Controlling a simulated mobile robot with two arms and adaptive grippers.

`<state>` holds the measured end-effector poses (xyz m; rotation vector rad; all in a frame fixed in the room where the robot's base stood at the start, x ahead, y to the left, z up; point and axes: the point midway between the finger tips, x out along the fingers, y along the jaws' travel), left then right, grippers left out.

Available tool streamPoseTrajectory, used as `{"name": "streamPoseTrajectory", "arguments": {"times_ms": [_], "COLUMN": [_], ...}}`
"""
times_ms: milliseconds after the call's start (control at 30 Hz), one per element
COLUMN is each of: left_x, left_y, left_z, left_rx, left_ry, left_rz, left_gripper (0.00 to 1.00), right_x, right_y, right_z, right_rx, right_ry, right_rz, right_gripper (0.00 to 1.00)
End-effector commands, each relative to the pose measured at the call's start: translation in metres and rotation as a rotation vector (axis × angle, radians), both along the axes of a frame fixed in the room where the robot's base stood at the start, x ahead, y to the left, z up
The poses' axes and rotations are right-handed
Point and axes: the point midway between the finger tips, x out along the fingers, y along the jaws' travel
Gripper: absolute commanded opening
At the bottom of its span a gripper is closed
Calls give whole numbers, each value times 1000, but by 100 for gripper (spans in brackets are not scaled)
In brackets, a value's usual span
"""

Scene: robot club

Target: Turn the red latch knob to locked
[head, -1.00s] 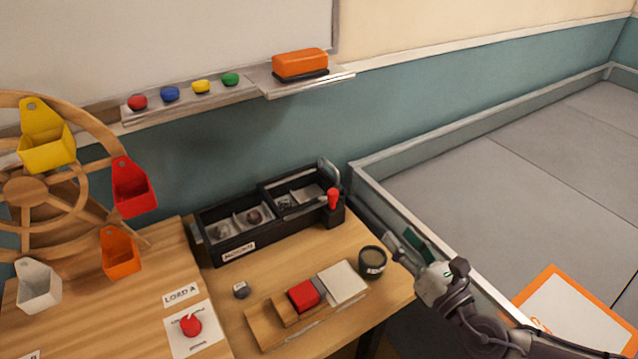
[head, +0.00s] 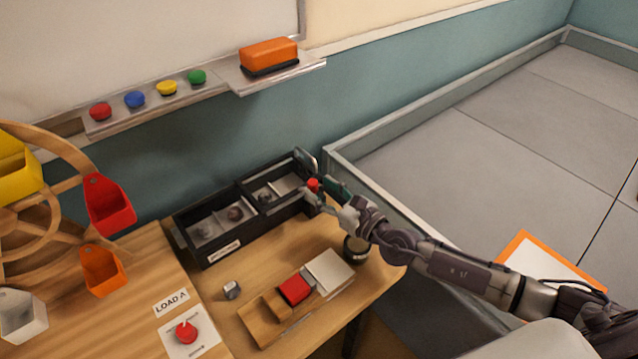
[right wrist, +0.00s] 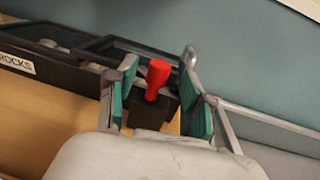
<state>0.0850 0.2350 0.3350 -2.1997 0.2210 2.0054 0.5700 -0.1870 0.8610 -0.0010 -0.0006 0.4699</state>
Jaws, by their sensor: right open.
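A red knob (head: 187,332) with a pale pointer line sits on a white plate (head: 205,345) on the left wooden table; the plate's small print is too small to read. A second red piece, an upright red handle (head: 313,185), stands on a black block at the right end of the rock box. My right gripper (head: 324,193) is at this handle. In the right wrist view, its green-padded fingers (right wrist: 157,100) are open, with the red handle (right wrist: 157,78) between them and gaps showing on both sides. My left gripper is not in view.
The black box (head: 225,250) has compartments with rocks. A red block (head: 294,289), a white pad (head: 329,271), a grey piece (head: 231,290) and a dark cup (head: 356,248) stand nearby. A wooden wheel with coloured bins (head: 108,205) is at left.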

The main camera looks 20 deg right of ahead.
Motion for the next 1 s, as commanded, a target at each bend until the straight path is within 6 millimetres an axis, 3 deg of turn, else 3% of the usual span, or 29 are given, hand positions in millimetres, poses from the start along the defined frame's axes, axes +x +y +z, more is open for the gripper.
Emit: {"name": "streamPoseTrajectory", "arguments": {"times_ms": [133, 467, 767, 1000], "left_x": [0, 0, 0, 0], "left_y": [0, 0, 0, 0], "left_z": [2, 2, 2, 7], "left_rx": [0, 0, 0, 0], "left_ry": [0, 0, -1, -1], "left_rz": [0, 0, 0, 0], "left_gripper": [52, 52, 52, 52], "right_x": [10, 12, 12, 11], "right_y": [5, 6, 6, 7], "right_z": [1, 0, 0, 1], "right_rx": [1, 1, 2, 4], "right_ry": [0, 0, 1, 2], "right_rz": [0, 0, 0, -10], "right_gripper": [52, 50, 0, 0]}}
